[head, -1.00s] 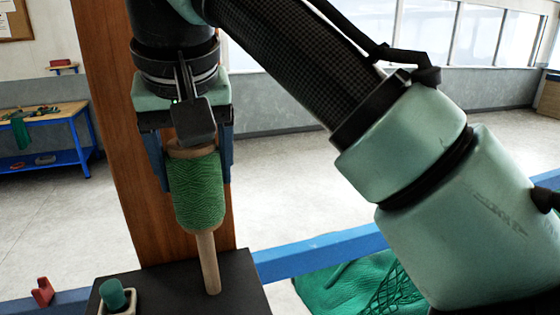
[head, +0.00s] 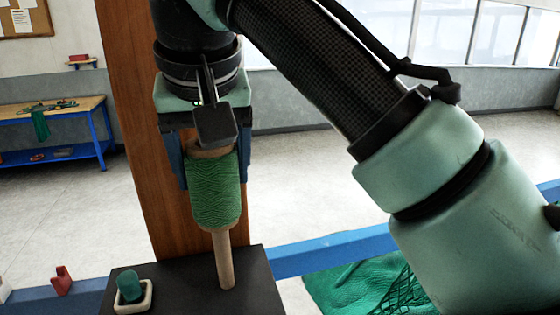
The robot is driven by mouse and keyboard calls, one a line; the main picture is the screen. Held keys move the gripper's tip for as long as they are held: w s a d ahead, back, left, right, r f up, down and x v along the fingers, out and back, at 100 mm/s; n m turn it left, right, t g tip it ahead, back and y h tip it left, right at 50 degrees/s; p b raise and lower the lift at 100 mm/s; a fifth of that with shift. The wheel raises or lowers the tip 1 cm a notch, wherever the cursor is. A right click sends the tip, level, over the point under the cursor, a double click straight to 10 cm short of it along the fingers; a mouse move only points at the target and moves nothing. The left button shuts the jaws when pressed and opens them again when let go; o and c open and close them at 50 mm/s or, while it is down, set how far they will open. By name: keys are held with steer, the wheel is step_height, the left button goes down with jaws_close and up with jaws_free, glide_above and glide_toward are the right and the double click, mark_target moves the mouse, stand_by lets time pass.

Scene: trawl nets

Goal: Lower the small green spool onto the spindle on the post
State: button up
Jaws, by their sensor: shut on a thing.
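The small green spool (head: 215,190) has green twine wound between pale wooden ends and stands upright in the head view. My gripper (head: 211,176) comes down from above and is shut on the spool's upper part, with one blue finger on each side. The pale wooden spindle (head: 224,262) rises from a black top (head: 190,285) in front of the brown wooden post (head: 135,160). The spool hides the spindle's upper end. I cannot tell whether the spool is around the spindle or in front of or above it.
A small green piece in a pale square holder (head: 133,290) sits on the black top, left of the spindle. A blue rail (head: 330,250) runs behind, with green netting (head: 365,285) below it. My arm fills the right side. A blue-legged workbench (head: 55,125) stands far left.

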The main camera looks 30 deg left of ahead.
mark_target(215, 202)
steer(key=shift+f+b, duration=3.35)
steer(key=shift+f, duration=2.4)
steer(key=o, duration=1.4)
steer(key=v, duration=1.3)
steer(key=shift+s+f, duration=0.1)
